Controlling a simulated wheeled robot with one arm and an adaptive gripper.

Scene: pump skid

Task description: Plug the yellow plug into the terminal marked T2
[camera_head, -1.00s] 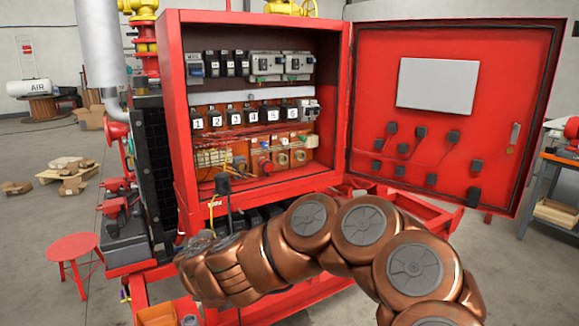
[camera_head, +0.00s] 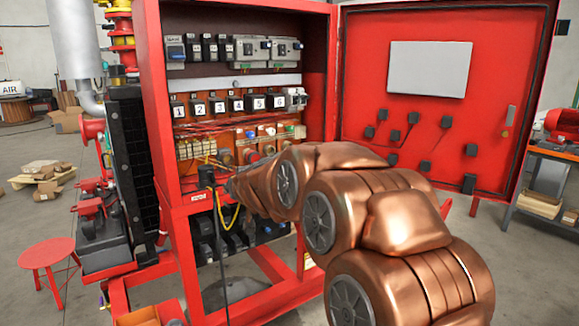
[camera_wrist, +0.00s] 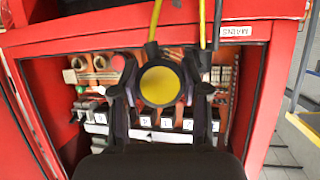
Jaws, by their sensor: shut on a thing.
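The yellow plug (camera_wrist: 160,86) is held between the black fingers of my gripper (camera_wrist: 161,92), its round yellow face toward the wrist camera. A yellow cable (camera_wrist: 155,22) runs up from it in that view and hangs in a loop (camera_head: 236,218) in the head view. My gripper's end (camera_head: 231,184) is at the front opening of the red cabinet (camera_head: 152,110), low down, mostly hidden behind my arm. Round terminals, one red (camera_head: 251,156), sit low on the cabinet's back panel and show upside down in the wrist view (camera_wrist: 100,63). No T2 marking is legible.
A black plug (camera_head: 207,174) with a black cable (camera_head: 219,250) stands at the cabinet's front sill by the label (camera_head: 198,196). A row of numbered breakers (camera_head: 217,106) is above the terminals. The open red door (camera_head: 430,120) is at right. A red stool (camera_head: 47,252) stands left.

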